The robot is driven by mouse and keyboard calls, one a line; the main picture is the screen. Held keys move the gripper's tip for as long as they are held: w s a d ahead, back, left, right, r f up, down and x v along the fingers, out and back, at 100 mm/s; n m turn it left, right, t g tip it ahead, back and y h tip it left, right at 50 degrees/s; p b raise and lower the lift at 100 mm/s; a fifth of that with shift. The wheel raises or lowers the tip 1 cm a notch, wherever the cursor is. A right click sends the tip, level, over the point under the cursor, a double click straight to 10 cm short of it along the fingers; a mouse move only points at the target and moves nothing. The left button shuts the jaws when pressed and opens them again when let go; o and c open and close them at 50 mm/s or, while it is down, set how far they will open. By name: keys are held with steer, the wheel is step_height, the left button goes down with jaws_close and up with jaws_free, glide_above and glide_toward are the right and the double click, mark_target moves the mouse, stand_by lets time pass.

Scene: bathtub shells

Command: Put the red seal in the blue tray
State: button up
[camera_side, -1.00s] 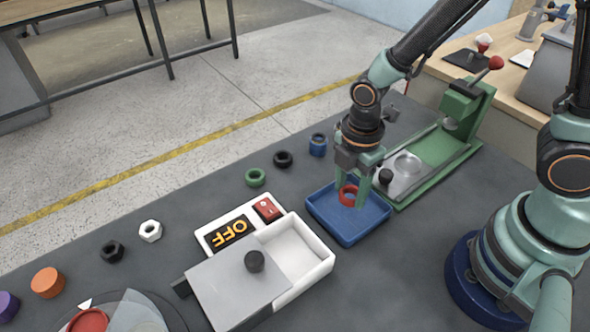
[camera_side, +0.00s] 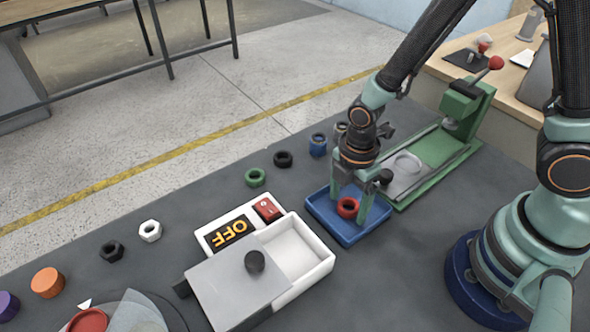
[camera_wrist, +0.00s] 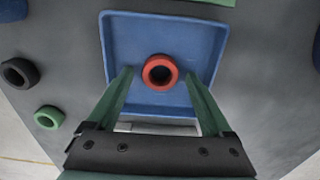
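The red seal (camera_side: 348,208), a ring, lies in the blue tray (camera_side: 322,221). In the wrist view the seal (camera_wrist: 147,73) sits near the middle of the tray floor, with the tray's rim (camera_wrist: 106,35) around it. My gripper (camera_side: 350,204) is low over the tray with one finger on each side of the seal. In the wrist view the gripper (camera_wrist: 158,74) is open, its green fingers spread wider than the seal, with a gap on both sides.
A green press (camera_side: 440,150) stands right behind the tray. Green (camera_side: 256,177), black (camera_side: 283,159) and blue (camera_side: 318,145) rings lie behind on the dark table.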

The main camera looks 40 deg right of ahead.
mark_target(347, 205)
step_height(347, 205, up, 12)
steer(key=d+r+m+t, duration=0.5)
steer(key=d+r+m, duration=0.5)
steer(key=m, duration=0.8)
step_height(347, 205, up, 2)
steer(key=shift+w+d+r+t, duration=0.1)
steer(key=shift+w+d+t, duration=0.1)
steer(key=shift+w+t, duration=0.1)
